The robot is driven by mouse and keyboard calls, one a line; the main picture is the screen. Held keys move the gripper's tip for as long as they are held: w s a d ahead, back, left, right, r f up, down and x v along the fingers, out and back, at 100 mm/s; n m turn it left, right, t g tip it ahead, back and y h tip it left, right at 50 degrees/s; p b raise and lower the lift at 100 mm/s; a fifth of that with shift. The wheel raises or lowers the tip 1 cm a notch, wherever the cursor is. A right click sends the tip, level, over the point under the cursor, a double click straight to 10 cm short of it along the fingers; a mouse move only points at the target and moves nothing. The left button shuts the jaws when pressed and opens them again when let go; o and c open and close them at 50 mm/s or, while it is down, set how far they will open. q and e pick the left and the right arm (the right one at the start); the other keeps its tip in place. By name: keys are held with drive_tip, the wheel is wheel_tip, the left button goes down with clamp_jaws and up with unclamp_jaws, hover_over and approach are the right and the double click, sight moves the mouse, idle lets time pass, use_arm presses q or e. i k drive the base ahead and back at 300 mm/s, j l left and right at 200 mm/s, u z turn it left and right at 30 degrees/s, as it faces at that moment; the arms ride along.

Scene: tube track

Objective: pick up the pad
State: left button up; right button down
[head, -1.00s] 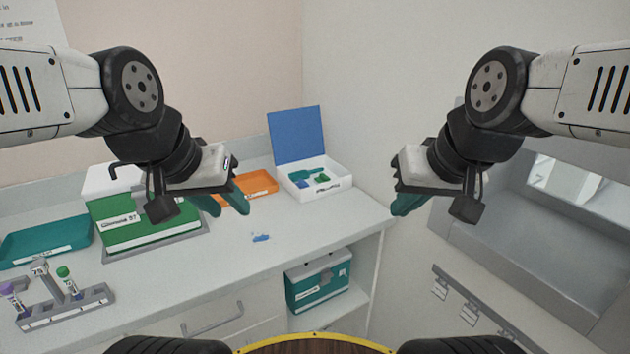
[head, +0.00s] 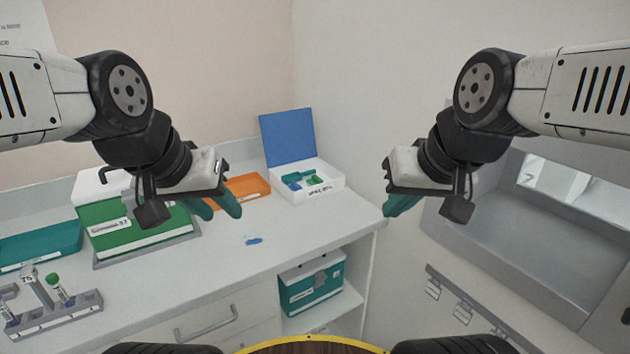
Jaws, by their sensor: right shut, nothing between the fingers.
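No item is clearly marked as the pad. A small blue patch (head: 254,240) lies flat on the counter; I cannot tell if it is a pad or a spill. The open white box (head: 322,189) with a raised blue lid (head: 288,138) holds small blue, teal and green items (head: 303,180), one of which may be a pad. My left gripper (head: 222,209) is open and empty, in the air over the counter, up and left of the blue patch. My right gripper (head: 398,204) is shut and empty, in the air right of the counter's end.
An orange tray (head: 245,187) lies left of the white box. A green binder-like case (head: 135,229), a teal tray (head: 38,247) and a tube rack (head: 70,313) stand at the left. A teal case (head: 311,284) sits on the shelf below. A grey wall recess (head: 540,225) is at right.

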sight(315, 180)
drive_tip(key=i+l+u, duration=0.2)
drive_tip(key=u, duration=0.15)
drive_tip(key=i+l+u, duration=0.25)
drive_tip(key=u, duration=0.15)
drive_tip(key=i+l+u, duration=0.15)
drive_tip(key=l+u, duration=0.2)
drive_tip(key=l, duration=0.1)
